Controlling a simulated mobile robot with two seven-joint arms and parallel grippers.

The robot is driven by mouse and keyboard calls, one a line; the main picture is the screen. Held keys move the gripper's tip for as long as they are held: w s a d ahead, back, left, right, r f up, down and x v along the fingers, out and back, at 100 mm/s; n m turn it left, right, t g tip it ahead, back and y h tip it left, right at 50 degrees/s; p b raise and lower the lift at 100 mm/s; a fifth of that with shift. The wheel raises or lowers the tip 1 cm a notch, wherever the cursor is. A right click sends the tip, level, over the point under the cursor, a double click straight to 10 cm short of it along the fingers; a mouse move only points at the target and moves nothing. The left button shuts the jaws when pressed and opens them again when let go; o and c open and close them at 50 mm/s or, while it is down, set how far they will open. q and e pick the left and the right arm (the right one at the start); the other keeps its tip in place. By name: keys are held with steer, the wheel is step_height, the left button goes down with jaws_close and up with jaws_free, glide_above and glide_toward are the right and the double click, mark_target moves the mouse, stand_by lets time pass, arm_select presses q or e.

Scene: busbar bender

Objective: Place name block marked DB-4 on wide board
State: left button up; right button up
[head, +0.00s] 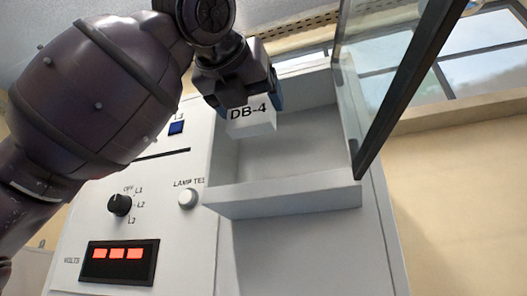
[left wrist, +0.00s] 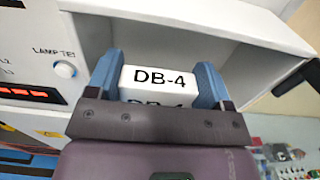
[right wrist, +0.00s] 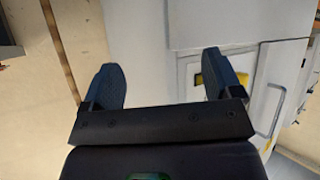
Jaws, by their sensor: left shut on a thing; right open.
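The white name block marked DB-4 (head: 252,118) is between the fingers of my left gripper (head: 247,97). In the left wrist view the block (left wrist: 158,82) sits between the two blue fingers of the gripper (left wrist: 160,85), its lettering upright and readable. The block is at the opening of a white open-fronted box (head: 285,196) on the panel. I cannot tell whether it touches the box. No board marked as wide can be made out. My right gripper (right wrist: 167,85) is open and empty, with a white cabinet (right wrist: 185,30) beyond it.
A glass door in a dark frame (head: 405,85) stands open at the right of the box. Left of the box are a lamp test button (head: 188,197), a rotary knob (head: 120,205) and a red-lit volts display (head: 120,262). A blurred bench with several small items shows in the left wrist view (left wrist: 290,160).

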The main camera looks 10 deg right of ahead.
arm_select(q)
steer(key=x, duration=0.5)
steer(key=shift+p, duration=0.4)
step_height(320, 180, down, 2)
steer(key=shift+f, duration=0.8)
step_height(320, 180, down, 3)
steer(key=shift+f+b, duration=0.1)
steer(key=shift+b, duration=0.2)
steer(key=shift+w+d+f, duration=0.1)
steer(key=shift+w, duration=0.1)
steer(key=shift+s, duration=0.1)
steer(key=shift+f, duration=0.15)
steer(key=o, duration=0.9)
steer(key=shift+o, duration=0.2)
arm_select(e)
steer(key=shift+w+r, duration=0.15)
steer(key=shift+r, duration=0.2)
